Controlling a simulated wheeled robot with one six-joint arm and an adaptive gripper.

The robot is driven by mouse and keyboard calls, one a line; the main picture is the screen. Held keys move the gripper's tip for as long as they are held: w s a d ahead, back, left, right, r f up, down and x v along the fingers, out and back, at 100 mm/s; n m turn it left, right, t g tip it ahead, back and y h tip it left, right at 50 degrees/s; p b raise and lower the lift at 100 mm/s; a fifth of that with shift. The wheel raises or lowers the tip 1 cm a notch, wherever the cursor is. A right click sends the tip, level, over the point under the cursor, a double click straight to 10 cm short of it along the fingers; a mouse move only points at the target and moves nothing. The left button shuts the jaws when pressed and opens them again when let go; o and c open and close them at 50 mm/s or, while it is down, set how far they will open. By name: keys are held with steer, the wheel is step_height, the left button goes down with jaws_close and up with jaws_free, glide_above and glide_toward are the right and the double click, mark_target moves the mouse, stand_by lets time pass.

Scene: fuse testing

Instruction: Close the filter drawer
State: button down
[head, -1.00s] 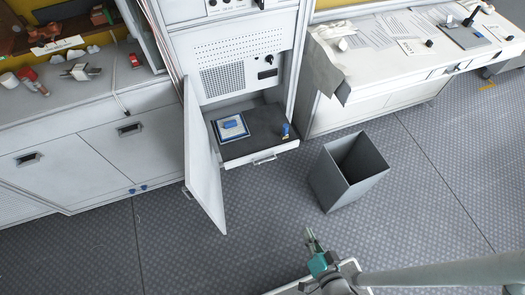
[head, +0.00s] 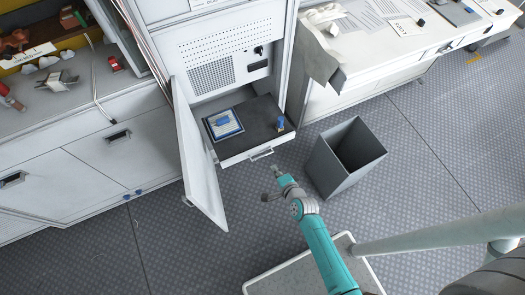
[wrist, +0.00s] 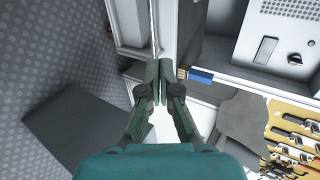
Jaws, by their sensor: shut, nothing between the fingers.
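The filter drawer (head: 232,162) is pulled out low in the white cabinet, with a bar handle (head: 262,154) on its white front. Its dark tray holds a blue-and-white item (head: 223,123) and a small blue cylinder (head: 281,123). My gripper (head: 281,177) is in front of and below the handle in the head view. In the wrist view my gripper (wrist: 158,66) is shut and empty, its fingertips overlapping the drawer front (wrist: 169,35). I cannot tell whether they touch it. The blue cylinder (wrist: 200,76) shows just right of the fingertips.
An open white cabinet door (head: 200,165) stands left of the drawer. A grey bin (head: 333,172) stands on the floor close to its right. Benches flank the cabinet, the right one (head: 375,62) with papers.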

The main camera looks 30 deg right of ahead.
glide_toward(260, 149)
steer(key=x, duration=0.5)
steer(key=shift+f, duration=0.25)
steer(key=shift+w, duration=0.7)
